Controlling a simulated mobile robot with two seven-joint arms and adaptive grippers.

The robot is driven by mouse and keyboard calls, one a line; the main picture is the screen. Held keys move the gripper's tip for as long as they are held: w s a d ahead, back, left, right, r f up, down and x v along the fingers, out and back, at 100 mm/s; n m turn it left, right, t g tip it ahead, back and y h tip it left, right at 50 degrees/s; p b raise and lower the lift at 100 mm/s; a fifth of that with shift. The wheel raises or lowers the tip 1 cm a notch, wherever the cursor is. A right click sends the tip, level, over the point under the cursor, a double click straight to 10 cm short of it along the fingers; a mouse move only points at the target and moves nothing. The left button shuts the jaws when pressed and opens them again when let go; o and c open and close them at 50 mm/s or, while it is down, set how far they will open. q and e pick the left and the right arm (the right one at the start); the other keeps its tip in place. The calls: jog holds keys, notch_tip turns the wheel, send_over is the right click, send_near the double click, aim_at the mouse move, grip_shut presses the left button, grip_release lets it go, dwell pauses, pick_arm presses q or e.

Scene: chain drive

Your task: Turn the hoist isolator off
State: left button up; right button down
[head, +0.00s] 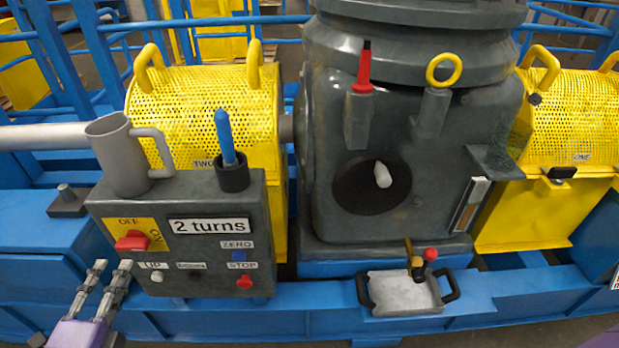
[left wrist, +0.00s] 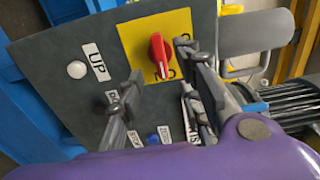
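The hoist isolator is a red rotary knob (head: 132,241) on a yellow plate marked OFF at the top and ON at the right, on the grey control box. In the left wrist view the red knob (left wrist: 157,54) has a pale pointer mark aimed at the ON side; the OFF label is largely hidden by a finger. My left gripper (head: 110,266) is open and empty, just below and left of the knob in the head view. In the left wrist view its fingertips (left wrist: 160,64) are spread on either side of the knob, apparently not touching it. My right gripper is not in view.
A grey mug (head: 122,160) and a dark cup with a blue handle (head: 232,178) stand on the box. The box front has an UP button (head: 156,276), a "2 turns" label and a red STOP button (head: 244,282). A grey gear housing (head: 400,140) stands to the right.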

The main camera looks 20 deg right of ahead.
aim_at(130, 250)
pick_arm(q)
jog(key=x, duration=0.5)
jog(key=shift+w+d, duration=0.1)
jog(key=shift+w, duration=0.2)
jog(key=shift+w+d, duration=0.25)
jog(key=shift+w, duration=0.45)
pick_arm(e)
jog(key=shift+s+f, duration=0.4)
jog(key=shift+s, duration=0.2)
pick_arm(q)
grip_shut()
